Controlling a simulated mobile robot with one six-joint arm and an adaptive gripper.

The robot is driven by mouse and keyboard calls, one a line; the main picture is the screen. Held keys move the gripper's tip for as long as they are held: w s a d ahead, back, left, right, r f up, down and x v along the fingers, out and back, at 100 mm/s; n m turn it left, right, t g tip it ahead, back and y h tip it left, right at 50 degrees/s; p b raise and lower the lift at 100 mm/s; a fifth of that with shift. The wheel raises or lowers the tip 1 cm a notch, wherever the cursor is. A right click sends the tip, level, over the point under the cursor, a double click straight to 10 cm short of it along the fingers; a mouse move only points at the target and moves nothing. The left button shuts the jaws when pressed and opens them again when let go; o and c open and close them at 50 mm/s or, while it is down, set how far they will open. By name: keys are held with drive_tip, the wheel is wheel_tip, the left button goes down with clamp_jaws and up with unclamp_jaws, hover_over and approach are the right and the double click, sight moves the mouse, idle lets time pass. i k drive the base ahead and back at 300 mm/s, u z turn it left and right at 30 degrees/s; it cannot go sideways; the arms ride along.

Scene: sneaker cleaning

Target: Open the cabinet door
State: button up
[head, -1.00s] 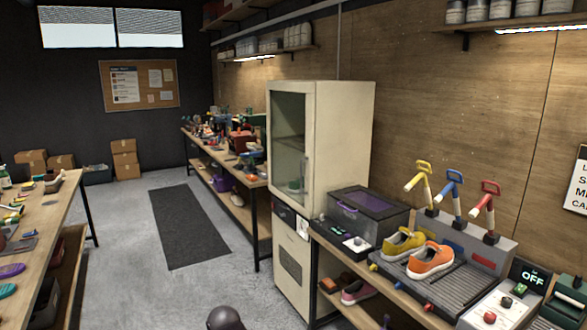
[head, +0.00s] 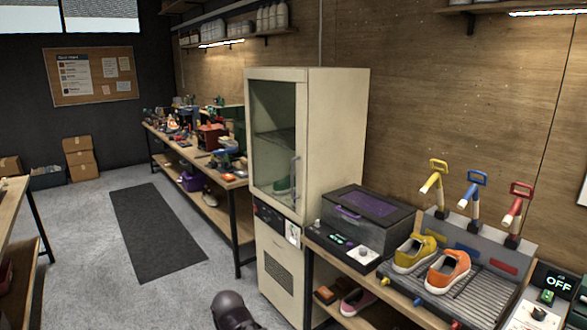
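The tall cream cabinet (head: 335,150) stands in the middle of the head view, between two workbenches. Its glass door (head: 274,125) looks shut, with a pale frame. A vertical handle (head: 294,180) is on the right side of the door. Below the door are a dark control strip and a lower panel with a vent (head: 278,270). My gripper is not in view; only a dark rounded part of my arm shows at the bottom edge.
Right of the cabinet, a bench holds a dark lidded box (head: 368,218), a yellow sneaker (head: 414,254) and an orange sneaker (head: 448,272) on a ribbed tray. A cluttered bench (head: 230,182) runs behind on the left. Grey floor with a dark mat (head: 155,230) is clear.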

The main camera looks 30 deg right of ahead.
sight(299, 76)
drive_tip(key=z, duration=0.25)
drive_tip(key=i, duration=0.85)
drive_tip(key=z, duration=0.2)
